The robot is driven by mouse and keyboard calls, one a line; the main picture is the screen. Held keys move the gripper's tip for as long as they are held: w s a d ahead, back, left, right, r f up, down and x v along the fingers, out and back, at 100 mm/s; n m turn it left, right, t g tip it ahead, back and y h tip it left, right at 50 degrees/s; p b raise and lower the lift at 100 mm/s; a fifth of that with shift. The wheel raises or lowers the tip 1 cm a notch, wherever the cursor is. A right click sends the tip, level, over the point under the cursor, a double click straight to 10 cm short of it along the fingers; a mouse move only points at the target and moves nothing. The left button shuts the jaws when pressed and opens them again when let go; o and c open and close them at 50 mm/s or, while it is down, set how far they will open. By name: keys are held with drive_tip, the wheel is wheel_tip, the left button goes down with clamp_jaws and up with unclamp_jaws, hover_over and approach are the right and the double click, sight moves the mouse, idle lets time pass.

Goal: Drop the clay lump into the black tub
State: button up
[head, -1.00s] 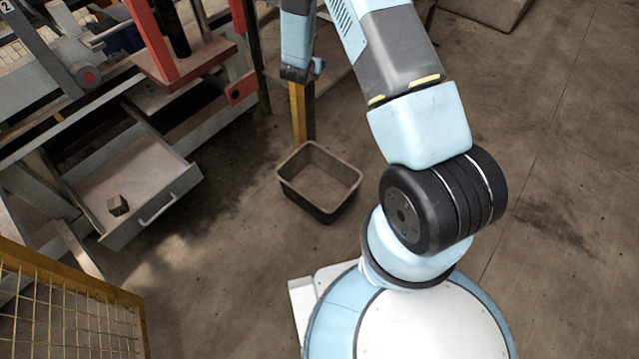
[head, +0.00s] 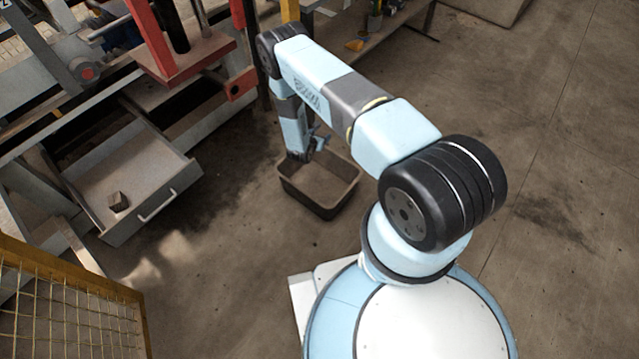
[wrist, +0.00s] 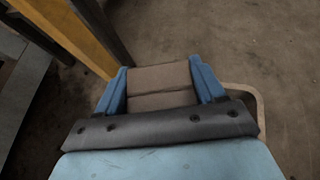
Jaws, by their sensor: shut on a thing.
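My gripper (head: 316,146) hangs at the far left rim of the black tub (head: 322,208), which stands on the floor and looks empty. In the wrist view, the blue fingers of my gripper (wrist: 160,78) are shut on the clay lump (wrist: 160,76), a grey-brown block with a dark line across it. In the head view the lump is hard to make out at the fingers. A pale rounded rim of the tub (wrist: 252,90) shows right of the fingers in the wrist view; most of the tub is hidden there by my gripper.
An open grey drawer (head: 160,170) at the left holds a small brown block (head: 118,202). A red and grey machine frame (head: 190,55) stands behind it. A yellow post (wrist: 75,35) rises close to my gripper. A yellow mesh fence (head: 65,310) is front left. Floor at the right is clear.

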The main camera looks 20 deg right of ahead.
drive_tip(key=s+f, duration=0.3)
drive_tip(key=f, duration=0.9)
drive_tip(key=shift+s+d, duration=0.3)
drive_tip(key=shift+d, duration=0.15)
drive_tip(key=shift+f, duration=0.1)
drive_tip(key=o, duration=1.2)
drive_tip(key=shift+o, duration=0.2)
drive_tip(key=v, duration=1.3)
drive_tip(key=shift+s+a, duration=0.25)
drive_tip(key=shift+a, duration=0.05)
